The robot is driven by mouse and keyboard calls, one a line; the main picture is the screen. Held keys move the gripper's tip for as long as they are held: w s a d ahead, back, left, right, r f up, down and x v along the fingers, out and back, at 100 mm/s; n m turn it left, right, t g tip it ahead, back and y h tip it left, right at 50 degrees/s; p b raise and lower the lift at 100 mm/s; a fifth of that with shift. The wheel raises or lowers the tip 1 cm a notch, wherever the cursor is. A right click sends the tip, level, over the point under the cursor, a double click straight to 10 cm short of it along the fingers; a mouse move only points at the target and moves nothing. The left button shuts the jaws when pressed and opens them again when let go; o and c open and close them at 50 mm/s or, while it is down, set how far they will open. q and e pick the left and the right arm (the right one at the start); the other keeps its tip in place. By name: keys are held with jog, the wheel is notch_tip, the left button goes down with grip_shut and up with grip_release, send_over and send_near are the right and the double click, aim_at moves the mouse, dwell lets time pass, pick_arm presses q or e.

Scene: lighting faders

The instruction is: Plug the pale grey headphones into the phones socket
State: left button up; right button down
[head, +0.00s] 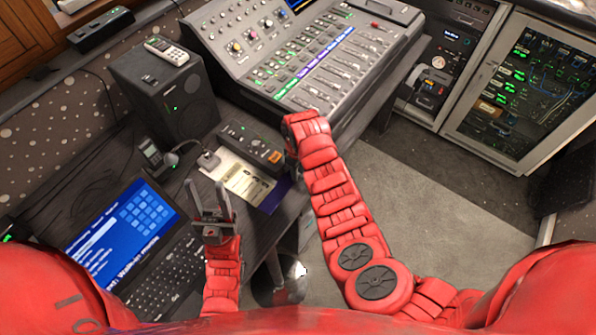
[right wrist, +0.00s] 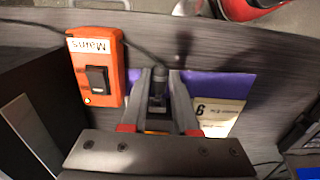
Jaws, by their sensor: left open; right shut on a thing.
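In the right wrist view my right gripper (right wrist: 158,85) is shut on a small dark plug (right wrist: 158,76) with a dark cable running off its far end. In the head view the right arm reaches up to the desk edge by the mixing console; its fingers are mostly hidden behind the wrist. My left gripper (head: 208,192) is open and empty above the desk, between the laptop and a paper sheet. I cannot make out the pale grey headphones or a label reading phones. A dark box (head: 240,143) with small controls stands beside the right gripper.
An orange Mains switch box (right wrist: 97,68) sits left of the held plug. A paper sheet (head: 240,182) lies on the desk. The laptop (head: 125,240), black speaker (head: 175,95) and mixing console (head: 225,40) crowd the desk. A rack (head: 525,90) stands at right.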

jog(key=shift+w+a+b, duration=0.4)
jog(key=shift+a+b, duration=0.15)
jog(key=shift+b, duration=1.2)
dwell(2.8)
jog(key=shift+a+b, duration=0.2)
jog(key=shift+b, duration=0.3)
dwell(0.9)
jog(key=shift+w, duration=0.1)
jog(key=c, duration=1.1)
grip_release()
jog(key=shift+r, duration=0.1)
jog(key=o, duration=0.5)
jog(key=shift+w+a, duration=0.1)
